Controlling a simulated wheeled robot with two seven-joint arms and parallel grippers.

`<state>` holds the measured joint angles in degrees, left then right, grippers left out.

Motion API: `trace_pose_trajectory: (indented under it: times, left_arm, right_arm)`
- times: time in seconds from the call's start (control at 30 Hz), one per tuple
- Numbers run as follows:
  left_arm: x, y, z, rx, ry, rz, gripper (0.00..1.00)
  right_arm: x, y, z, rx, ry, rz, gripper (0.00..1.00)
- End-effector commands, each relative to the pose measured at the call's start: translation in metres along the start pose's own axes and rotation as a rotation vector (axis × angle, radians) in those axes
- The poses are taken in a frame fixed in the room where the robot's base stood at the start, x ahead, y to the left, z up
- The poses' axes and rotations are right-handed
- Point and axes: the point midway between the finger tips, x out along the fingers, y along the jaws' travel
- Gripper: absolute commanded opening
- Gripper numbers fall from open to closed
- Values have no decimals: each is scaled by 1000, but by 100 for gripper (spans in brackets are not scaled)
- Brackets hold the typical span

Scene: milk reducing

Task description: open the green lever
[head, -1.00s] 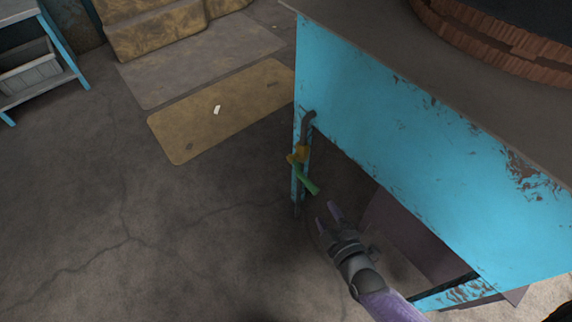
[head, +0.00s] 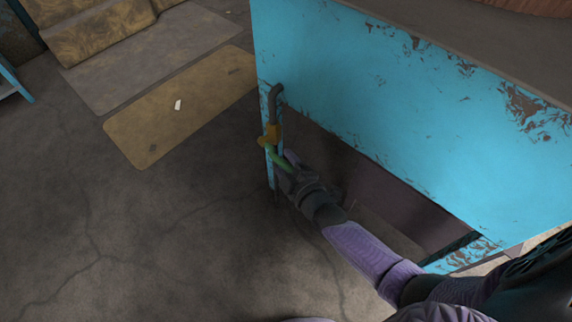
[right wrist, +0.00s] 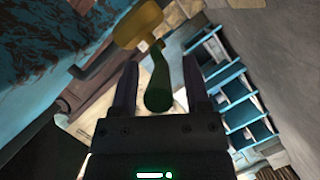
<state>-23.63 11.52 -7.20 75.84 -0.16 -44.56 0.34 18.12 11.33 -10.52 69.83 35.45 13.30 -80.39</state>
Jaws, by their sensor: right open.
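The green lever (head: 279,158) sticks out from a brass valve (head: 270,137) on a dark bent pipe (head: 275,97) at the left corner of the blue table. My right gripper (head: 287,168) is at the lever and partly covers its lower end. In the right wrist view the lever (right wrist: 158,88) lies between the two open fingers of the gripper (right wrist: 158,85), with the brass valve (right wrist: 137,25) beyond. I cannot tell whether a finger touches the lever. My left gripper is not in view.
The blue table (head: 400,110) with chipped paint stands right of the valve, and its side panel is above my right arm. A yellow mat (head: 180,110) and a grey mat (head: 150,55) lie on the floor at the back left. The cracked floor on the left is clear.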

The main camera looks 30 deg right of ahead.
Motion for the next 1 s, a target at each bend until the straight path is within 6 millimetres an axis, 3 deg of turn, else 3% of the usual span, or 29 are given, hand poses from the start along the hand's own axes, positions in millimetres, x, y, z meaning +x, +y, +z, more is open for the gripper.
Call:
trace_pose_trajectory:
  times: [0.17, 0.47, 1.0]
  left_arm:
    - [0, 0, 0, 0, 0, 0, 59]
    - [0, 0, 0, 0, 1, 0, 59]
    - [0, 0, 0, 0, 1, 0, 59]
  right_arm:
    - [0, 0, 0, 0, 0, 0, 60]
    - [0, 0, 0, 0, 0, 0, 1]
    - [0, 0, 0, 0, -1, -1, 0]
